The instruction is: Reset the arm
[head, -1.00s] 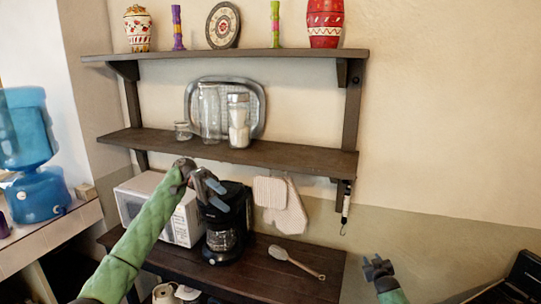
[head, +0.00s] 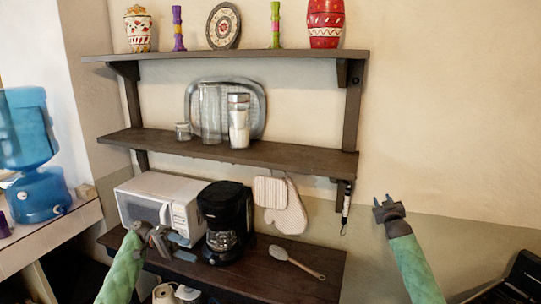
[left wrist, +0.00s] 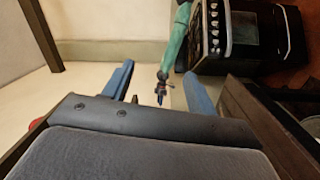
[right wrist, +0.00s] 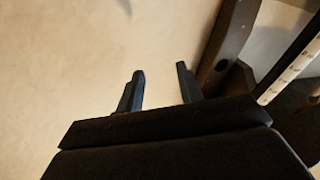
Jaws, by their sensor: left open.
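In the head view my left gripper (head: 184,247) is low in front of the microwave's lower right side, left of the coffee maker. Its two blue fingers stand well apart in the left wrist view (left wrist: 160,88), with nothing between them. My right gripper (head: 383,199) points up in front of the bare wall, right of the shelf. In the right wrist view its fingers (right wrist: 161,84) are apart and empty, with a dark shelf post beside them. My right arm (left wrist: 172,50) also shows in the left wrist view.
The wall shelf (head: 290,156) holds glass jars (head: 239,120) and a tray, with vases above. Below are a white microwave (head: 150,200), a black coffee maker (head: 226,220), a brush (head: 290,262) and hanging mitts (head: 287,212). A water dispenser (head: 38,195) is at left. Wall space at right is clear.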

